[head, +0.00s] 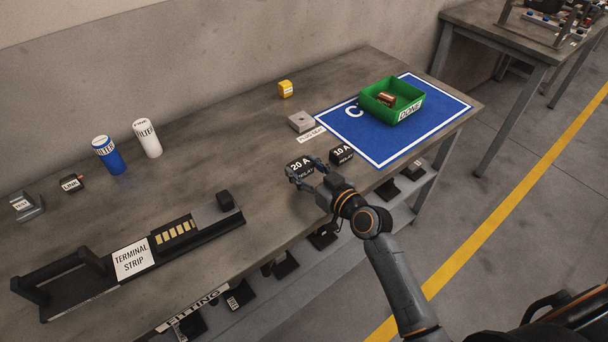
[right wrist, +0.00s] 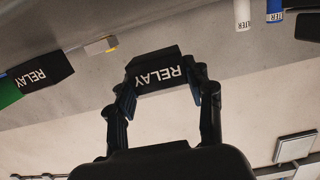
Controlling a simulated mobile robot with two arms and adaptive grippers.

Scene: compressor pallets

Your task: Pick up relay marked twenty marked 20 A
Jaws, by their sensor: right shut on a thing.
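The black relay marked 20 A (head: 300,164) is at the front edge of the workbench, with white lettering. My right gripper (head: 306,172) is shut on it, with a finger on either side. In the right wrist view the held relay (right wrist: 158,75) shows its RELAY lettering between the two fingers (right wrist: 165,86). I cannot tell whether it touches the bench. A second black relay, marked 10 A (head: 342,153), stands just to its right, apart from the gripper. It also shows at the left of the right wrist view (right wrist: 38,76). My left gripper is out of view.
A green DONE bin (head: 377,105) holding a copper-coloured part stands on a blue mat (head: 436,99) at the right. A grey block (head: 301,121) and a yellow block (head: 286,88) lie behind. A terminal strip (head: 133,259) lies front left. The middle bench is clear.

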